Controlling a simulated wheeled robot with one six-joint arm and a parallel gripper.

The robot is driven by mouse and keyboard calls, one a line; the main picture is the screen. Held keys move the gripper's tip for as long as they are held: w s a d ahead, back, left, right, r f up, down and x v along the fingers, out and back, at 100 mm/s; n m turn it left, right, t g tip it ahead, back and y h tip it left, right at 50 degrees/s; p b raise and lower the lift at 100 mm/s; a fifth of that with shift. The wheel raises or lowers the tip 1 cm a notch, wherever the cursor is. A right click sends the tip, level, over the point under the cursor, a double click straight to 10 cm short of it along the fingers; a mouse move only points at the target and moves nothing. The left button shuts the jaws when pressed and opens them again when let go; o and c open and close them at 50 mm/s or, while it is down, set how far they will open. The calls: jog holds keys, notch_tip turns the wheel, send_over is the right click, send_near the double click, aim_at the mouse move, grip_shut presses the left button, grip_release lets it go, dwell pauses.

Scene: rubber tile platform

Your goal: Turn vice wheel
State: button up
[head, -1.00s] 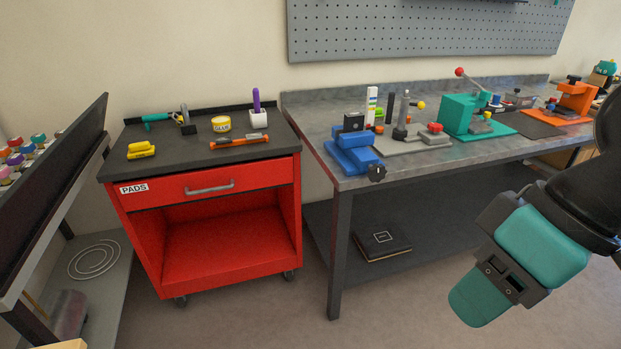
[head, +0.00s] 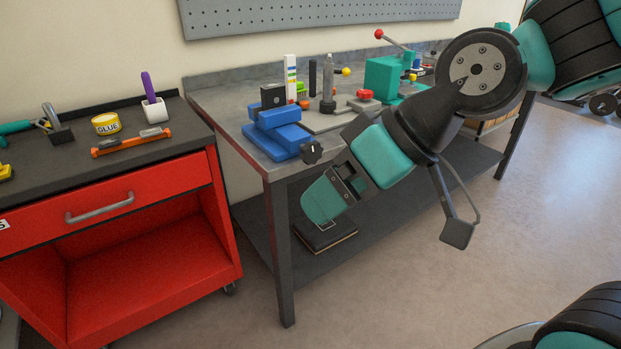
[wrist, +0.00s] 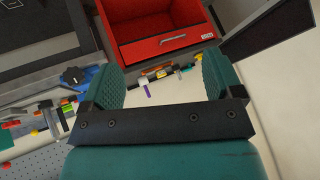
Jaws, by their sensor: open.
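The blue vice (head: 275,130) stands on the near left corner of the grey workbench. Its black wheel (head: 312,152) sticks out past the bench's front edge. My gripper (head: 325,198) points down and left in front of the bench, below the wheel and apart from it. In the wrist view my gripper (wrist: 163,82) is open and empty, with its two teal fingers wide apart. There the blue vice (wrist: 84,74) and its dark wheel (wrist: 72,76) lie just left of the left finger, outside the gap. Part of the vice is hidden by that finger.
A red cabinet (head: 150,240) stands left of the bench, with glue (head: 106,124) and tools on top. Other bench tools include a teal press (head: 384,78). A dark book (head: 325,236) lies on the lower shelf.

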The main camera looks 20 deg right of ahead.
jog(key=w+d+f+m+t+y+b, duration=0.1)
jog(key=w+d+f+t+b, duration=0.1)
jog(key=w+f+t+b, duration=0.35)
jog(key=w+d+f+m+t+b, duration=0.1)
jog(key=w+d+f+t+b, duration=0.1)
jog(key=w+f+b, duration=0.5)
jog(key=m+t+h, duration=0.2)
jog(key=t, duration=0.4)
send_near(314, 155)
jog(key=p+x, duration=0.2)
jog(key=x, duration=0.1)
jog(key=p+x, duration=0.2)
jog(key=x, duration=0.1)
jog(key=p+x, duration=0.2)
jog(key=x, duration=0.1)
jog(key=shift+r, duration=0.3)
jog(key=shift+w+a+f, duration=0.2)
jog(key=shift+w+a, duration=0.05)
jog(key=shift+w, duration=0.35)
jog(key=c, duration=0.9)
jog(key=shift+c, duration=0.2)
jog(key=shift+m, duration=0.3)
